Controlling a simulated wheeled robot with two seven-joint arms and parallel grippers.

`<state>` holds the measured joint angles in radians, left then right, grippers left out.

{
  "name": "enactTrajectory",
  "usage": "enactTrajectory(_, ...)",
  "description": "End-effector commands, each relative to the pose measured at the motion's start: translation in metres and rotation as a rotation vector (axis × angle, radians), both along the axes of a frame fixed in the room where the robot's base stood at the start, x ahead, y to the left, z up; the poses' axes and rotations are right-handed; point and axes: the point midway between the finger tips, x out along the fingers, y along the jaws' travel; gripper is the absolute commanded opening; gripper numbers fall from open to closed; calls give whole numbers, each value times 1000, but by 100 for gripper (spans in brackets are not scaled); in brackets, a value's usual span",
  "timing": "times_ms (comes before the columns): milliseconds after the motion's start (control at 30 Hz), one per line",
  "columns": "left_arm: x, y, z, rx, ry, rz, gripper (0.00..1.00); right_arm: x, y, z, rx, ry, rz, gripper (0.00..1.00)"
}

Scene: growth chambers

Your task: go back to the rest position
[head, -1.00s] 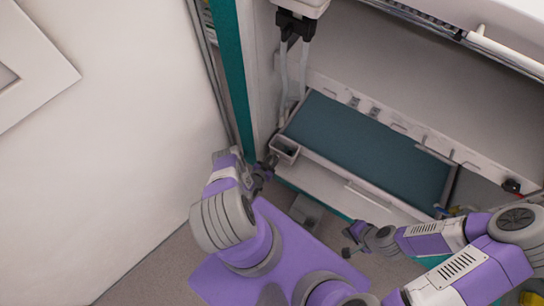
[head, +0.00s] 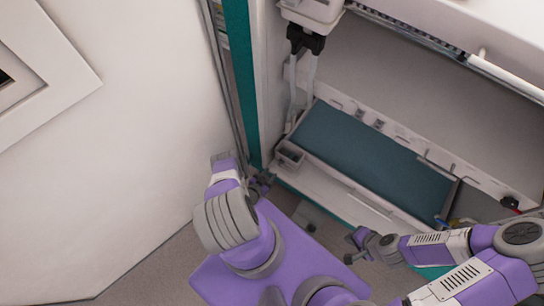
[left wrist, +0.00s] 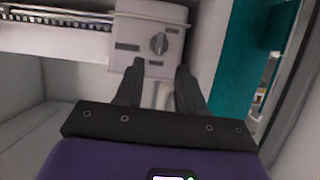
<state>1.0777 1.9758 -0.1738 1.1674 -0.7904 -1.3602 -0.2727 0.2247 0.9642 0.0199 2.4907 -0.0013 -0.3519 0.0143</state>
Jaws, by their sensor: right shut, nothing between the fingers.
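My left gripper (head: 262,183) is at the end of the purple and grey left arm, low in front of the cabinet's left end. In the left wrist view its two dark fingers (left wrist: 160,75) stand apart with nothing held between them. Behind the fingers in that view is a white box with a grey knob (left wrist: 159,43). My right gripper (head: 354,245) is small and dark in the head view, in front of the cabinet's lower front edge. It is shut and empty.
The white cabinet holds a dark teal mat (head: 370,160) with a small grey bin (head: 290,155) at its left end. A teal post (head: 241,80) borders it. A white wall (head: 120,170) is close on the left. Some floor (head: 160,270) shows between.

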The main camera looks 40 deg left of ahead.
Motion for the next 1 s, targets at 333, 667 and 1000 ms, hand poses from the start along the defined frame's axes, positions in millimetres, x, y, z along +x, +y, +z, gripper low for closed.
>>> enactTrajectory(333, 0, 0, 0, 0, 0, -1, 39, 0, 0, 0, 0, 0, 0, 0)
enactTrajectory(667, 12, 0, 8, -27, 40, -1, 39, 0, 0, 2, 0, 0, 0, 0)
enactTrajectory(1000, 69, -62, 97, -289, 431, -10, 39, 0, 0, 18, 0, 0, 0, 0)
